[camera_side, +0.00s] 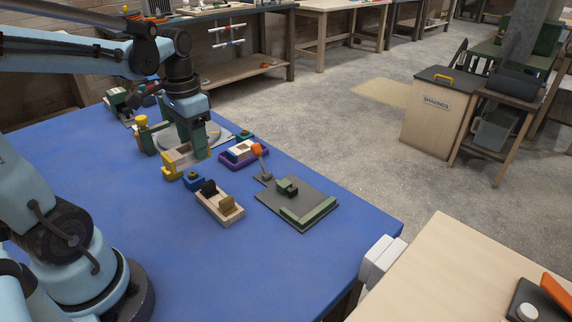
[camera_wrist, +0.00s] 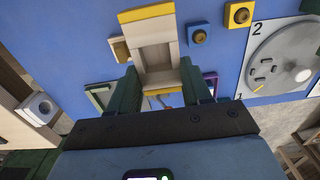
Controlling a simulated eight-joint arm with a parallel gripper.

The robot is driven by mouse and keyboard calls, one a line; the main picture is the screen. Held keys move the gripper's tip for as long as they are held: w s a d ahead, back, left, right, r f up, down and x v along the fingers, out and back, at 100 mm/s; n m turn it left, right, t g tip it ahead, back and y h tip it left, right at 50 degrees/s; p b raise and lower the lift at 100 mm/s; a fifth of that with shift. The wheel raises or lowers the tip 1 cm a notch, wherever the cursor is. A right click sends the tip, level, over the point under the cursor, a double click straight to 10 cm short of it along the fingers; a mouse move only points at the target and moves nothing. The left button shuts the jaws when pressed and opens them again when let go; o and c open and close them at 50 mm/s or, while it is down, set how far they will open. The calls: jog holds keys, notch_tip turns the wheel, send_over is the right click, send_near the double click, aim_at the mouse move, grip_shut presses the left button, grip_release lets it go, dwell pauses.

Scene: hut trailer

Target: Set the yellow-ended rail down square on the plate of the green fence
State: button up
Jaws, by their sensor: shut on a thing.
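My gripper (camera_side: 177,153) is shut on the yellow-ended rail (camera_side: 184,158), a pale wooden piece with yellow ends. In the wrist view the rail (camera_wrist: 155,40) runs out from between my green fingers, its far yellow end (camera_wrist: 147,13) clear of them. Whether the rail touches the blue table is hard to tell. The green fence (camera_side: 309,213) stands along the near edge of a dark grey plate (camera_side: 265,200), to the right of my gripper and apart from it. A small green and black block (camera_side: 287,187) is on that plate.
A wooden tray (camera_side: 229,217) with black and tan blocks and a blue block (camera_side: 193,181) lie between gripper and plate. A purple tray (camera_side: 232,159), an orange-topped tool (camera_side: 257,149) and a round dial (camera_wrist: 283,60) are close by. The table's front middle is clear.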

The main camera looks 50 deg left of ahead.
jog(key=w+d+r, duration=0.4)
jog(key=w+d, duration=0.2)
jog(key=d, duration=0.6)
jog(key=w+d+f, duration=0.2)
jog(key=w+d, duration=0.1)
jog(key=d, duration=0.4)
jog(key=w+d+f, duration=0.2)
jog(key=d, duration=0.5)
send_over(313, 200)
notch_tip(313, 200, down, 7)
jog(key=shift+w+r, duration=0.1)
jog(key=shift+f, duration=2)
jog(key=shift+f, duration=0.4)
jog(key=shift+f, duration=0.2)
